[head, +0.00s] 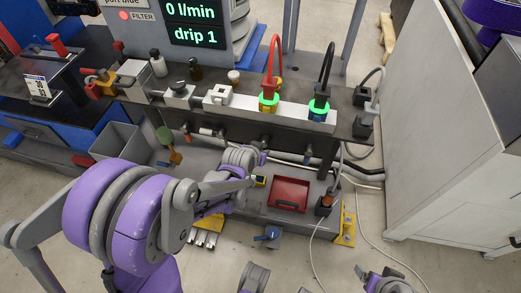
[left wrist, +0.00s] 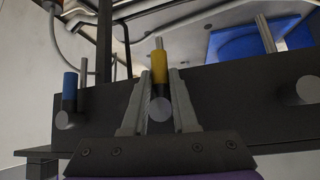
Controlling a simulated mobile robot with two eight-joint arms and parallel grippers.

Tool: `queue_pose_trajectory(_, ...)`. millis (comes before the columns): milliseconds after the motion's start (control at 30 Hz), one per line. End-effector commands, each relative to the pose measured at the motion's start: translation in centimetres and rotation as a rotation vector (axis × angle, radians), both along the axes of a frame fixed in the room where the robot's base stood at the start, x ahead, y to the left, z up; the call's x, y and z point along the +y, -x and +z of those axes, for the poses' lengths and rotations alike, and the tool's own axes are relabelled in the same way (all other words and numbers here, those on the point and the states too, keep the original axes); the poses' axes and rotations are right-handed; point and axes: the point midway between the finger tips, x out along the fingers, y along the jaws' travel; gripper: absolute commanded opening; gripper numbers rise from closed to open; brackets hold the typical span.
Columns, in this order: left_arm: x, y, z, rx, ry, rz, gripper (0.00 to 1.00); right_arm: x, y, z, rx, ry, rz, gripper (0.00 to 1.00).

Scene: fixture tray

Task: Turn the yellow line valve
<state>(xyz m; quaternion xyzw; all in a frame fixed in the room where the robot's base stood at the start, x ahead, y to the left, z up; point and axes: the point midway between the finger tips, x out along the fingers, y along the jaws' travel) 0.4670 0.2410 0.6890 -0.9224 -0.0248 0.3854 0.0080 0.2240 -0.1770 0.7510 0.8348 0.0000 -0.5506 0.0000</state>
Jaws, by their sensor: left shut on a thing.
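My left gripper (head: 246,157) reaches the front of the dark bench in the head view, under the white block with the lit rings. In the left wrist view its two fingers (left wrist: 162,100) are shut on the yellow line valve (left wrist: 159,66), with the valve's round grey end between them. The yellow handle stands upright in that picture. In the head view my gripper hides this valve. A blue-handled valve (left wrist: 70,86) is to the left in the wrist view, apart from the fingers. Part of my right gripper (head: 378,281) shows at the bottom edge; its jaws are unclear.
A red tray (head: 290,194) lies on the lower shelf, right of my left gripper. A grey bin (head: 117,142) stands at the left. Red and black hoses (head: 274,62) rise above the bench. Loose cables (head: 318,247) run down at the right. A display reads "0 l/min" and "drip 1".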

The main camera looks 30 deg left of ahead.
Motion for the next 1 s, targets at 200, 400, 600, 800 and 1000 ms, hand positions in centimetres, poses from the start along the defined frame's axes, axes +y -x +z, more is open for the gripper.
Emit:
queue_pose_trajectory(200, -0.07, -0.06, -0.02, -0.011, 0.041, 0.001, 0.0, 0.0, 0.0, -0.08, 0.0, 0.0, 0.0, 0.81)
queue_pose_trajectory(400, -0.13, -0.06, -0.02, -0.012, 0.05, 0.001, 0.0, 0.0, 0.0, -0.08, 0.0, 0.0, 0.0, 0.81)
queue_pose_trajectory(600, -0.15, -0.06, -0.04, -0.011, 0.05, 0.001, 0.0, 0.0, 0.0, -0.09, 0.0, 0.0, 0.0, 0.81)
queue_pose_trajectory(800, -0.16, -0.04, -0.06, -0.011, 0.049, 0.0, 0.57, 0.0, 0.0, -0.09, 0.0, 0.0, 0.0, 0.81)
queue_pose_trajectory(1000, -0.16, -0.03, -0.05, -0.01, 0.048, -0.001, 0.57, 0.0, 0.0, -0.09, 0.0, 0.0, 0.0, 0.81)
